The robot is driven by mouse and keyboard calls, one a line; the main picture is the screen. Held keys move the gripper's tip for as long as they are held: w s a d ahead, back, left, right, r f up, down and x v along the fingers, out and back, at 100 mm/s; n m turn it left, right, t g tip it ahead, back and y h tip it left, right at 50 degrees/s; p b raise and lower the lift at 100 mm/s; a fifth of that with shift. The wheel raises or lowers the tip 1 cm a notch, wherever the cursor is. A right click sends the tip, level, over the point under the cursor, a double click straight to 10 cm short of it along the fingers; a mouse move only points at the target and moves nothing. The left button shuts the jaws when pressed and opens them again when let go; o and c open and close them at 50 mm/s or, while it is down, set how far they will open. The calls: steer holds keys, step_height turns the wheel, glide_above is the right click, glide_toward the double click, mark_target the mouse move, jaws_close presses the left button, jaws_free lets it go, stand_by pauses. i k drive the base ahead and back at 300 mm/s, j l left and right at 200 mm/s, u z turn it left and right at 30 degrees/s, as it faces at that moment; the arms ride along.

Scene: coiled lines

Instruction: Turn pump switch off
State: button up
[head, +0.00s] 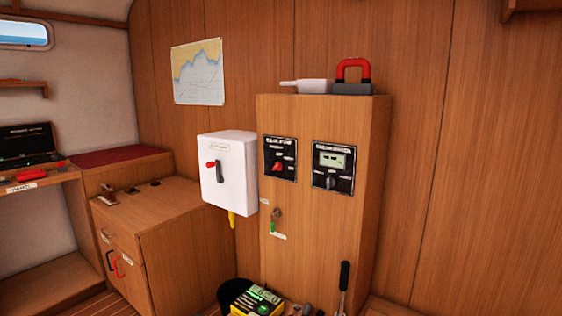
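A black panel (280,158) with a red rotary knob (277,167) is on the upper left front of the wooden cabinet. Its heading looks like it ends in "PUMP", but the lettering is blurred. The small position marks are too small to read, so I cannot tell the knob's setting. My gripper is not in view.
A white wall box (228,172) with a lever juts out left of the wooden cabinet (335,235). A white pan-like item (305,86) and a red-handled block (352,78) sit on top. A yellow meter (255,299) and an upright black handle (344,275) are low in front.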

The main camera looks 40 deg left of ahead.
mark_target(279, 166)
steer(key=i+j, duration=0.1)
steer(key=j, duration=0.25)
steer(key=i+j+u, duration=0.1)
steer(key=j, duration=0.25)
steer(key=i+j, duration=0.15)
steer(key=j, duration=0.2)
steer(key=i+j+u, duration=0.1)
steer(key=j, duration=0.25)
steer(key=i+j, duration=0.2)
steer(key=j, duration=0.15)
